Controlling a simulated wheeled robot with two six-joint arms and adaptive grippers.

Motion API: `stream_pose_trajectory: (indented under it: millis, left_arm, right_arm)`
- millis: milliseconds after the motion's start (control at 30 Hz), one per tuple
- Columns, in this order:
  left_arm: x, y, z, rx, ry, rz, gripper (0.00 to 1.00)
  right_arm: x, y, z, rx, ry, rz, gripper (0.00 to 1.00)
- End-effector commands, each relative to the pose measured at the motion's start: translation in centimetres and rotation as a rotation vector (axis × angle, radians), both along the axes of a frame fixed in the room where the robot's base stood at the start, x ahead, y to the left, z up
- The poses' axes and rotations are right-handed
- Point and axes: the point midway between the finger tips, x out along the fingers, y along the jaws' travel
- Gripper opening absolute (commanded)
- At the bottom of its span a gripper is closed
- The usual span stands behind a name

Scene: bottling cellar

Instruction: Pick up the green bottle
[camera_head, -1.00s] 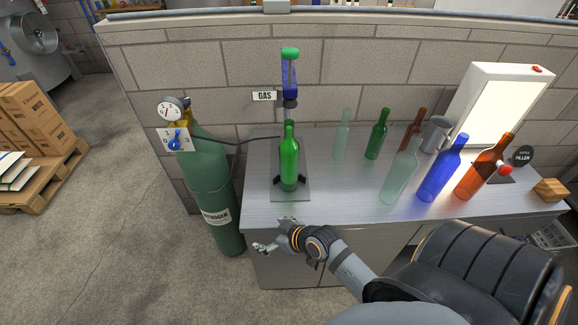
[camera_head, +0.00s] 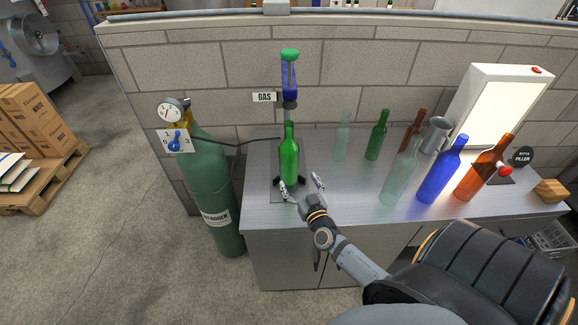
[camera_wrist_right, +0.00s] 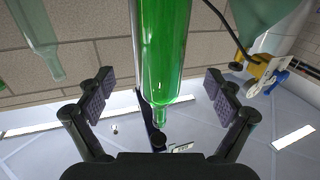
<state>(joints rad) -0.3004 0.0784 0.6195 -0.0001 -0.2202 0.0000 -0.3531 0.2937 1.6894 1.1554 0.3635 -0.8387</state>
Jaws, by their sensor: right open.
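A bright green bottle (camera_head: 289,165) stands upright under the blue gas nozzle on the bench's left end. My right gripper (camera_head: 301,187) is open and empty, low at the bottle's front right. One finger shows in front of the bottle's lower part, the other to its right. In the right wrist view, which is turned over, the bottle (camera_wrist_right: 165,45) shows between the two open fingers (camera_wrist_right: 160,92). I cannot tell how deep it is between them, and no contact shows. A darker green bottle (camera_head: 377,138) stands farther back to the right. My left gripper is out of view.
The gas nozzle (camera_head: 290,80) hangs on the wall above the bottle. A green nitrogen cylinder (camera_head: 210,190) stands left of the bench. Blue (camera_head: 442,172), orange (camera_head: 482,172) and pale bottles (camera_head: 400,175) stand to the right. The bench (camera_head: 350,190) is clear between.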

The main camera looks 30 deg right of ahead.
Motion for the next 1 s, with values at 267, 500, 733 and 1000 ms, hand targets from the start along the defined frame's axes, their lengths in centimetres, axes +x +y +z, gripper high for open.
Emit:
stream_pose_trajectory:
  millis: [267, 500, 733, 1000]
  left_arm:
    - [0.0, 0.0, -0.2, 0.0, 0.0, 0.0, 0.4]
    - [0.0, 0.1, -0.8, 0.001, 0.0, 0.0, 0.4]
    - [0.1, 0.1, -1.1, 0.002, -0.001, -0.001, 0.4]
    - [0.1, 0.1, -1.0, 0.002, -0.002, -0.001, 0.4]
  right_arm:
    - [2.6, -0.6, 0.0, 0.0, 0.001, 0.001, 0.92]
    - [5.6, -1.1, -0.2, 0.0, -0.003, 0.001, 0.92]
    - [7.7, -1.6, -0.2, 0.0, 0.001, 0.004, 0.92]
    - [7.7, -1.6, -0.1, 0.0, 0.001, 0.004, 0.78]
